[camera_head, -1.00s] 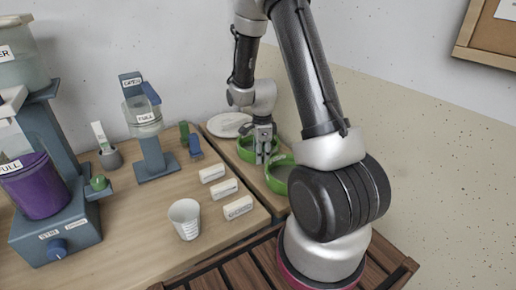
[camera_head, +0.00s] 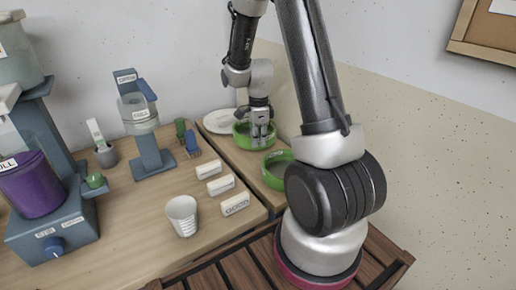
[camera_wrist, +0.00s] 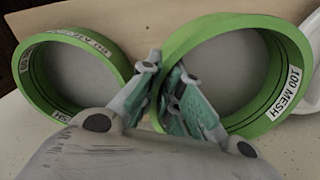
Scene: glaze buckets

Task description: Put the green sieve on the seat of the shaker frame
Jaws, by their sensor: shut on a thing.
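Two green ring-shaped sieves lie toward the far right of the bench in the head view. My gripper (camera_head: 262,138) is shut on the wall of the far green sieve (camera_head: 241,138). In the wrist view my gripper's fingers (camera_wrist: 166,78) straddle the near rim of this sieve (camera_wrist: 240,24), labelled "100 MESH". It looks slightly raised. The other green sieve (camera_head: 277,176) rests nearer the camera, and in the wrist view it is the ring on the left (camera_wrist: 92,38), its label only partly readable. I cannot make out the shaker frame or its seat with certainty.
A white plate (camera_head: 216,122) lies left of the gripper. White blocks (camera_head: 221,185), a white cup (camera_head: 183,216), a blue stand (camera_head: 152,155) and a stirring machine with a purple bucket (camera_head: 34,192) stand on the bench. Wall lies behind.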

